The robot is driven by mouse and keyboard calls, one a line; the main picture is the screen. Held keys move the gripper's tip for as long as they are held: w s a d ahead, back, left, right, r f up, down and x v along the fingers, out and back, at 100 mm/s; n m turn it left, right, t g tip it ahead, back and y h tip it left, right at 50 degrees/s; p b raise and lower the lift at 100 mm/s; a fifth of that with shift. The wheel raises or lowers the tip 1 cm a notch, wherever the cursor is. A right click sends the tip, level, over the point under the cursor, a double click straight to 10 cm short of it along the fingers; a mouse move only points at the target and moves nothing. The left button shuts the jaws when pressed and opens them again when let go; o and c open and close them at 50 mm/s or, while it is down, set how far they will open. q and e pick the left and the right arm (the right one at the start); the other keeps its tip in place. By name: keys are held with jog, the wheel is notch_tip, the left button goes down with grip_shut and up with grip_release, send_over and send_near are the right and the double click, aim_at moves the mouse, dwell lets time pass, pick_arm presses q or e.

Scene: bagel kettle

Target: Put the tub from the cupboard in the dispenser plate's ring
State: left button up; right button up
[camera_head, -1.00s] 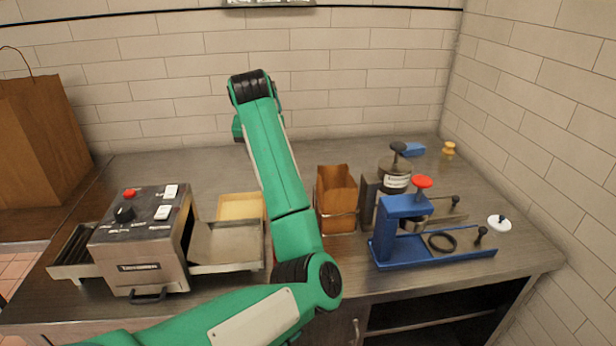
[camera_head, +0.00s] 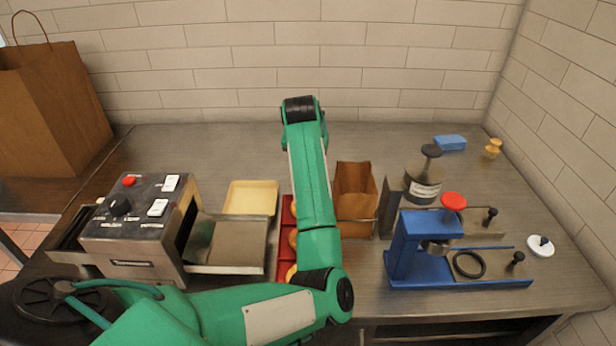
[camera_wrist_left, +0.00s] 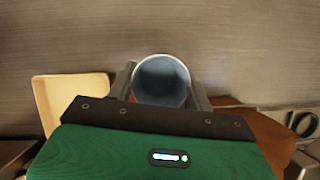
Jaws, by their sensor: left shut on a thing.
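The tub (camera_wrist_left: 162,80) is a round cup with a pale rim and a blue-grey inside, seen mouth-on in the left wrist view. My left gripper (camera_wrist_left: 163,92) is shut on it, a finger on each side. In the head view my left arm hides the gripper and tub. The dark ring (camera_head: 469,264) lies on the low plate of the blue stand (camera_head: 412,248) with a red knob, at the right of the counter. The tub is apart from this ring. The cupboard (camera_head: 450,332) is a dark opening under the counter's front right. My right gripper is not in view.
A brown paper bag (camera_head: 355,194) and a red tray (camera_head: 285,250) flank my arm. A toaster-like machine (camera_head: 135,230) and a yellow tray (camera_head: 251,197) stand left. A black-knobbed jar (camera_head: 423,184) stands behind the blue stand. The back counter is fairly clear.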

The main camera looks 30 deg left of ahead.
pick_arm(q)
jog(key=shift+f+p, duration=0.6)
jog(key=shift+f, duration=3.35)
jog(key=shift+f, duration=0.25)
jog(key=o, duration=0.9)
jog(key=shift+r, duration=0.1)
jog(key=shift+o, duration=0.2)
